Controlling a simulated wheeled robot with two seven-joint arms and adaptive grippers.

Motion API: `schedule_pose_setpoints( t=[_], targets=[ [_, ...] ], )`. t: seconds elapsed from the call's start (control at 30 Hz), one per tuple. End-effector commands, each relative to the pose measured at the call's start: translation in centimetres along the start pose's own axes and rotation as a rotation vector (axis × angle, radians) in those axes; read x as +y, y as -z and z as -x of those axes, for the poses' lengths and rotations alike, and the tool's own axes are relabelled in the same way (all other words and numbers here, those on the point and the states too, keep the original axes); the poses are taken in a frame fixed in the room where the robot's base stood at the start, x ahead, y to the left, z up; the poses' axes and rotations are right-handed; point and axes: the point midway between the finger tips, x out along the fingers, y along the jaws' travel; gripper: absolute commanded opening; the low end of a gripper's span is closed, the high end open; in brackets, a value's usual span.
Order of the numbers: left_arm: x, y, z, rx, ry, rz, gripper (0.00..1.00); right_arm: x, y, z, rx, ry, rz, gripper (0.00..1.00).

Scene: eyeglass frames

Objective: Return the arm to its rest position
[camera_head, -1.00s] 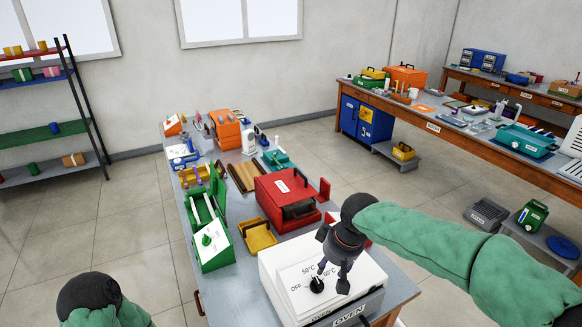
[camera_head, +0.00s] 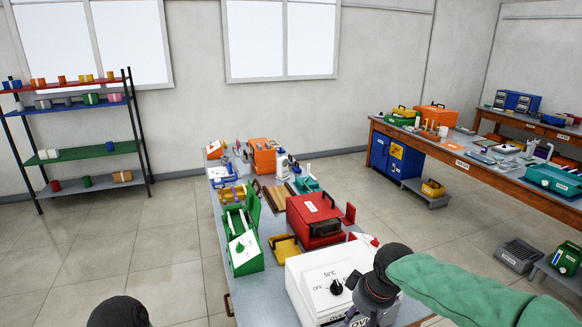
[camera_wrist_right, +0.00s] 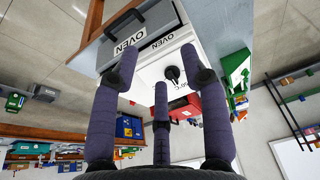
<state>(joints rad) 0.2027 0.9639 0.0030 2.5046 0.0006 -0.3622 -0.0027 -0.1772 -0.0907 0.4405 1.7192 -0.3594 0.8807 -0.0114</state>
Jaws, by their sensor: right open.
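My right gripper (camera_head: 368,316) comes in on a green-sleeved arm from the right and is at the front right of the white oven (camera_head: 308,268). Its fingertips are partly cut off by the lower edge of the head view. In the right wrist view my right gripper (camera_wrist_right: 161,84) has its fingers spread, with nothing between them. The oven's black knob (camera_head: 337,287) stands apart from the fingers, and it also shows beyond them in the right wrist view (camera_wrist_right: 172,74). Only a dark rounded part of my left arm (camera_head: 118,312) shows at the lower left; its gripper is out of view.
A red case (camera_head: 312,220), a yellow tray (camera_head: 285,250) and a green box (camera_head: 245,256) stand behind the oven on the grey bench (camera_head: 215,255). Another bench (camera_head: 440,148) is at the right. A shelf rack (camera_head: 85,148) stands at the left wall.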

Motion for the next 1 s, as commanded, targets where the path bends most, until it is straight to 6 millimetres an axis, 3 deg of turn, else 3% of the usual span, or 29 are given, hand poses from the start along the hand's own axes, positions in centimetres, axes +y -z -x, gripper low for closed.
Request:
schedule_pose_setpoints(
  t=[0.33,0.57,0.77,1.0],
  targets=[
    [0.0,0.1,0.0,0.003,0.0,0.0,0.4,-1.2,-0.9,-5.7,-0.023,0.057,-0.03,0.45],
    [0.0,0.1,0.0,0.002,0.0,0.0,0.4,-2.6,-2.9,-11.7,-0.049,0.117,-0.078,0.45],
    [0.0,0.1,0.0,0.002,0.0,0.0,0.4,-5.0,-7.1,-19.4,-0.087,0.193,-0.174,0.45],
    [0.0,0.1,0.0,0.003,0.0,0.0,0.4,-8.1,-14.3,-27.1,-0.136,0.256,-0.335,0.45]
  ],
)
